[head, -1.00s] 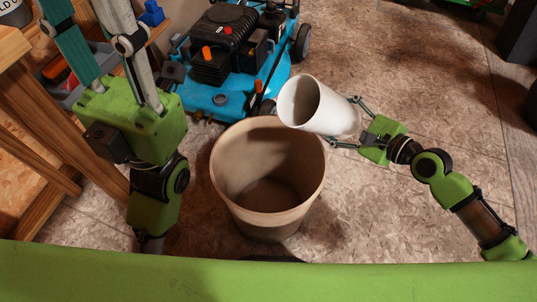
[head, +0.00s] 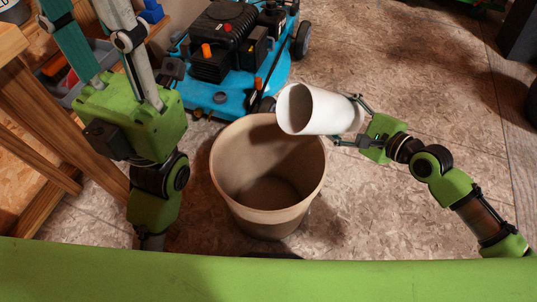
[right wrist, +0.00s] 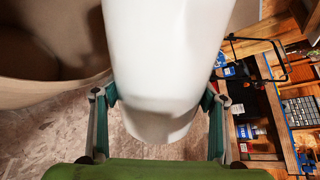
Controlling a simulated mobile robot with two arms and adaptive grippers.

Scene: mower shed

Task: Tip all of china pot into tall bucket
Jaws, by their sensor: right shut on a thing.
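The china pot (head: 332,109) is a smooth white cylinder lying on its side in the head view. Its mouth faces left, over the far right rim of the tall bucket. My right gripper (head: 349,119) is shut around the pot's base end; both fingers also grip it in the right wrist view (right wrist: 160,112). The tall bucket (head: 257,218) is beige and stands upright on the floor. No contents show on its visible inside, and no stream shows. The pot's contents are hidden. My left gripper (head: 98,40) is raised at the left, its fingertips cut off by the frame.
A blue and black mower (head: 225,72) stands just behind the bucket. A wooden bench (head: 45,130) is at the left, with a grey bin (head: 75,92) beside it. The floor right of the bucket is clear. A tool bench (right wrist: 283,120) shows at right in the wrist view.

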